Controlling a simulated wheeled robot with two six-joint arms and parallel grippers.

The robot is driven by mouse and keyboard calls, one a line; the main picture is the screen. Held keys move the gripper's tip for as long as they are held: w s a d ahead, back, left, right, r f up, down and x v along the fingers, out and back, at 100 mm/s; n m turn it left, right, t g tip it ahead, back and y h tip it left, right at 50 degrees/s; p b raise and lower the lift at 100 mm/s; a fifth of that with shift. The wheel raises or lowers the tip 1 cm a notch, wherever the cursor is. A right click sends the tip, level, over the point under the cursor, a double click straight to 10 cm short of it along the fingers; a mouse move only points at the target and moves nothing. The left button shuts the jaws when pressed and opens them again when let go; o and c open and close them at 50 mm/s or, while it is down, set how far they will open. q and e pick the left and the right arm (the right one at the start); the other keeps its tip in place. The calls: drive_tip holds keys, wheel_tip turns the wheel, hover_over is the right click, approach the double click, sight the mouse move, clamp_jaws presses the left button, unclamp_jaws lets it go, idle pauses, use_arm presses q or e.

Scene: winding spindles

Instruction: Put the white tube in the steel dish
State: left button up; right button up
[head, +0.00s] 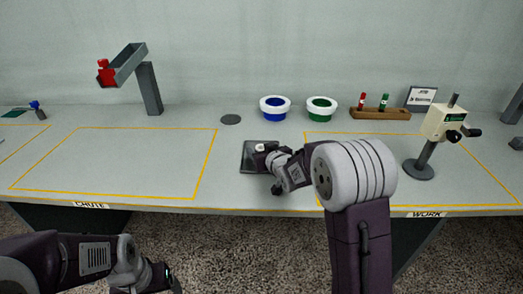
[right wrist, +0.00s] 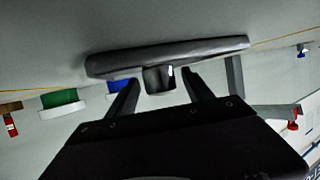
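A small white piece, likely the white tube (head: 261,147), shows at the dark square tray (head: 247,161) in the head view, partly hidden by my right gripper (head: 267,158). In the right wrist view, my right gripper (right wrist: 160,95) has its fingers apart. A short, shadowed cylinder (right wrist: 160,80) with a pale spot stands between them against the dark tray (right wrist: 215,47), with gaps at its sides. A flat grey disc (head: 231,119), possibly the steel dish, lies behind the tray. My left gripper (head: 160,279) is low at the front left, its fingers unclear.
Blue (head: 275,108) and green (head: 321,108) white-rimmed bowls stand at the back. A wooden rack (head: 380,114) is right of them. A winder on a stand (head: 420,168) is at right, and a grey chute (head: 125,65) at left. The left outlined area is clear.

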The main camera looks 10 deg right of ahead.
drive_tip(key=shift+s+f+p, duration=0.2)
drive_tip(key=shift+f+p, duration=0.25)
drive_tip(key=shift+p, duration=0.05)
drive_tip(key=shift+s+r, duration=0.15)
drive_tip(key=shift+s, duration=0.05)
drive_tip(key=v, duration=0.3)
drive_tip(key=p+v, duration=0.1)
drive_tip(key=v, duration=0.3)
drive_tip(key=r+p+v, duration=0.1)
drive_tip(key=v, duration=0.3)
drive_tip(key=shift+d, duration=0.1)
